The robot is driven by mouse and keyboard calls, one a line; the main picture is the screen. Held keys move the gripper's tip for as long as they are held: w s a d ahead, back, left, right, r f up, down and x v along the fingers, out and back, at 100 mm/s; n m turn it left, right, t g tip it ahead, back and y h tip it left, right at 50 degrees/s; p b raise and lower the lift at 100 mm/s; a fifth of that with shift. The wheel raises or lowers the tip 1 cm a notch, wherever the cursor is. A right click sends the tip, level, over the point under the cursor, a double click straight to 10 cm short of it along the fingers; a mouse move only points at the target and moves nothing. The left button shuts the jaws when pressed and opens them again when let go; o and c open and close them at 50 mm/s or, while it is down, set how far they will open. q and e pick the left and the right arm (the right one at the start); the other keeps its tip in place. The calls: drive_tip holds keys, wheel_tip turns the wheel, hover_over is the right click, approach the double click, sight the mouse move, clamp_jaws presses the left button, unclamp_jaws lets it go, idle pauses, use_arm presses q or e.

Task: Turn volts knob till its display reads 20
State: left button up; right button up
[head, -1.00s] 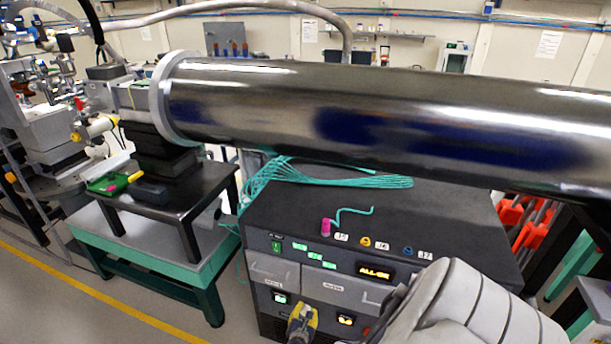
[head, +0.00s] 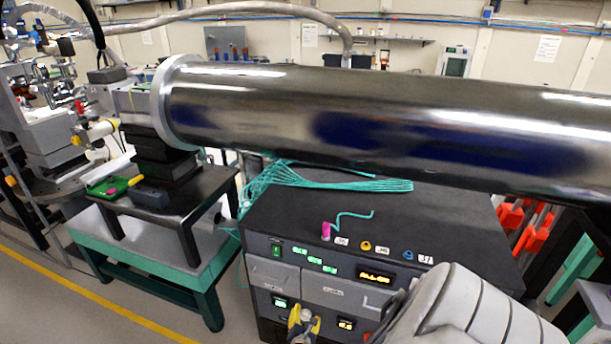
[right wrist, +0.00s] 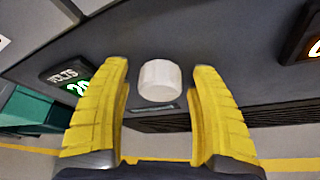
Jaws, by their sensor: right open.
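The white volts knob (right wrist: 159,80) sits on the dark front panel, between the two yellow fingertips of my right gripper (right wrist: 160,82) in the right wrist view. The fingers are open, with a gap on each side of the knob. The green display under the VOLTS label (right wrist: 76,84) is left of the knob and appears to read 20; the left finger partly covers its edge. In the head view, my right gripper (head: 303,322) is low at the cabinet front, and the volts display (head: 280,303) glows green but is too small to read. My left gripper is out of view.
The cabinet (head: 400,215) carries teal cables and a pink-capped item (head: 326,231) on top. Amber displays (head: 375,277) and (head: 346,324) glow on its front. A long metal tube (head: 380,120) crosses above. My right arm covers the panel's right part.

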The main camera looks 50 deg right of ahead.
drive_tip(key=shift+s+a, duration=0.1)
drive_tip(key=v, duration=1.1)
drive_tip(key=shift+s+a, duration=0.2)
drive_tip(key=shift+a, duration=0.1)
drive_tip(key=shift+r, duration=0.15)
idle(0.3)
